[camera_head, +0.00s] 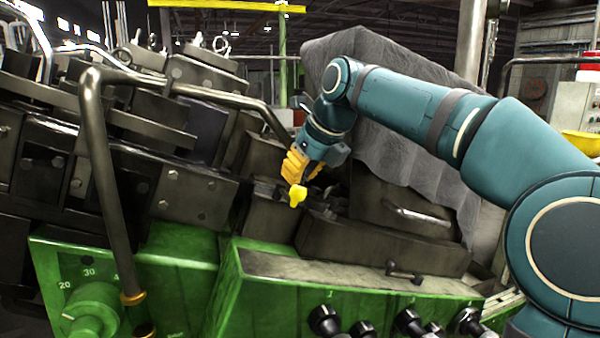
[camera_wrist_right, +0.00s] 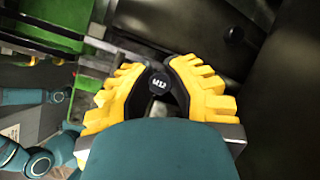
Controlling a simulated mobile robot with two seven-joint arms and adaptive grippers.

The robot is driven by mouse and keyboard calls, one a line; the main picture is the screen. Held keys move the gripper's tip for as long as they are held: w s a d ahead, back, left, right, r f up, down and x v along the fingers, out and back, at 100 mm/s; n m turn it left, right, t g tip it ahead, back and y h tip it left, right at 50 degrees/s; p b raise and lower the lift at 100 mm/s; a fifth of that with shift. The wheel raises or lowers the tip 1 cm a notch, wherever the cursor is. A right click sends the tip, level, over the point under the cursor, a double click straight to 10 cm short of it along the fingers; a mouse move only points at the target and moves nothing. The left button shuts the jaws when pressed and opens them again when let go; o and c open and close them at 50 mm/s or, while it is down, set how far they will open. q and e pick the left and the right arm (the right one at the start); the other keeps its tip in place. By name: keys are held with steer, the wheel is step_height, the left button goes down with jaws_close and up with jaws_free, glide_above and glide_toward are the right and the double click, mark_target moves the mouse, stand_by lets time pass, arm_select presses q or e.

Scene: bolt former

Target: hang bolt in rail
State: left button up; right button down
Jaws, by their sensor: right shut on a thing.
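My right gripper (camera_head: 299,172) has yellow fingers and reaches down from the right, over dark metal blocks in the middle of the head view. In the right wrist view my right gripper (camera_wrist_right: 158,88) is shut on a bolt, whose round dark head (camera_wrist_right: 157,83) with white marking sits between the fingertips. The bolt's shank is hidden behind its head. In the head view a bright yellow piece shows at the fingertips; I cannot tell whether it is a finger or part of the bolt. I cannot clearly pick out the rail. My left gripper is not in view.
A bent metal pipe (camera_head: 95,150) arches across the left toward the gripper. Heavy dark tooling blocks (camera_head: 180,190) stand left. A green control box (camera_head: 270,310) with black knobs lies in front, and a grey draped sheet (camera_head: 400,150) hangs behind my right arm.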

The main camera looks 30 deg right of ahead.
steer(key=shift+f+b, duration=0.6)
steer(key=shift+f, duration=0.45)
stand_by(0.5)
steer(key=c, duration=1)
jaws_free()
steer(key=shift+c, duration=0.2)
steer(key=shift+o, duration=0.7)
steer(key=shift+d, duration=0.1)
steer(key=shift+f, duration=0.1)
steer(key=o, duration=0.5)
steer(key=shift+w+f, duration=0.1)
steer(key=shift+c, duration=0.2)
steer(key=shift+c, duration=0.3)
